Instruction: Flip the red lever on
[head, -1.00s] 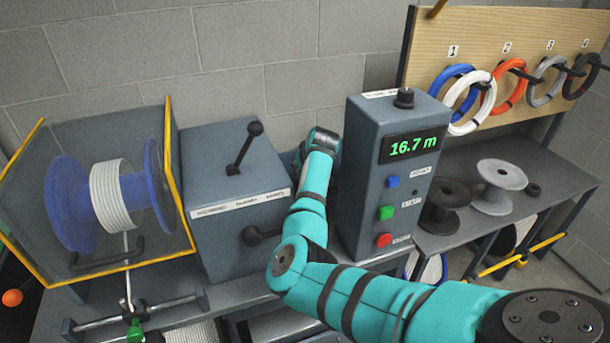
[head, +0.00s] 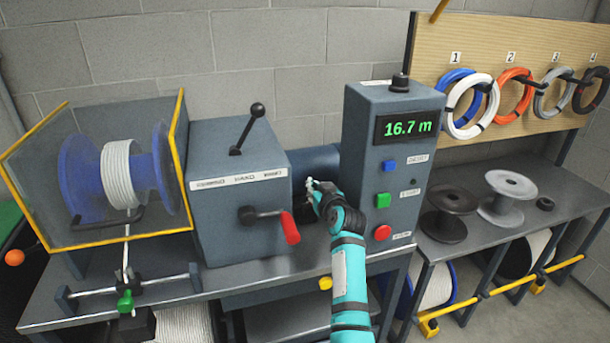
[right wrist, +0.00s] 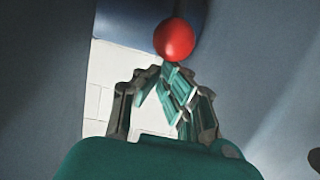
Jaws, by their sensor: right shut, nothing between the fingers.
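My right gripper (head: 312,186) is shut and empty. It is in the gap between the grey gearbox housing and the control column. In the right wrist view, a red ball on a thin dark stem (right wrist: 174,39) sits just beyond the closed fingertips (right wrist: 176,75); whether they touch I cannot tell. That ball does not show in the head view, where my gripper covers part of the gap. A red-handled crank (head: 290,228) sticks out from the housing's front, left of my gripper and apart from it. My left gripper is not in view.
The grey housing (head: 215,190) has a black-knobbed lever (head: 246,130) on top. The control column (head: 365,130) with buttons and a 16.7 m display stands close on the right. A dark blue cylinder (head: 312,160) lies behind the gap. A guarded blue spool (head: 85,190) is at left.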

